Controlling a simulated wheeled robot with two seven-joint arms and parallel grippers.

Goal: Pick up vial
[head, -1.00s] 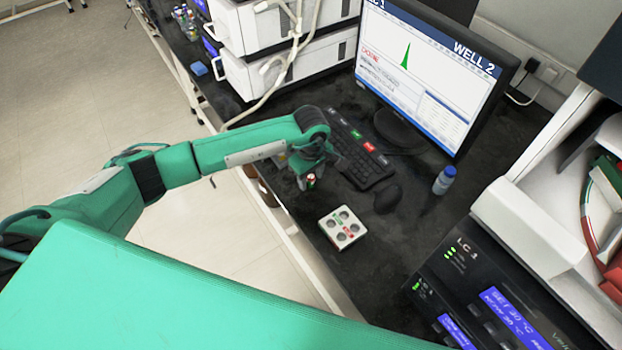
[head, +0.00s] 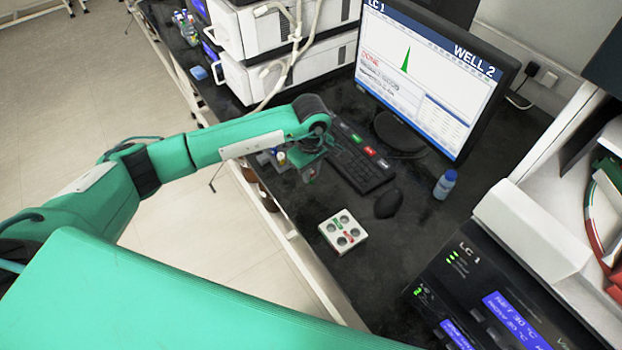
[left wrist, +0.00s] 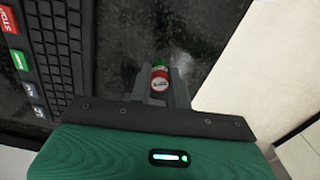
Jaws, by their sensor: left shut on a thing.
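My left gripper (head: 308,170) is over the dark bench near the keyboard's left end, pointing down. In the left wrist view its two fingers (left wrist: 161,88) are shut on a small vial (left wrist: 159,84), whose round red top with white marking faces the camera. A bit of green (left wrist: 158,63) shows just beyond that top; I cannot tell if it is part of the vial. In the head view the vial is mostly hidden by the gripper. My right gripper is not in view.
A white block with several round wells (head: 328,232) sits on the bench. A black mouse (head: 388,203), keyboard (head: 362,170), monitor (head: 425,75) and blue-capped bottle (head: 445,184) stand close by. The bench's left edge is near the gripper. Instruments (head: 510,300) fill the right.

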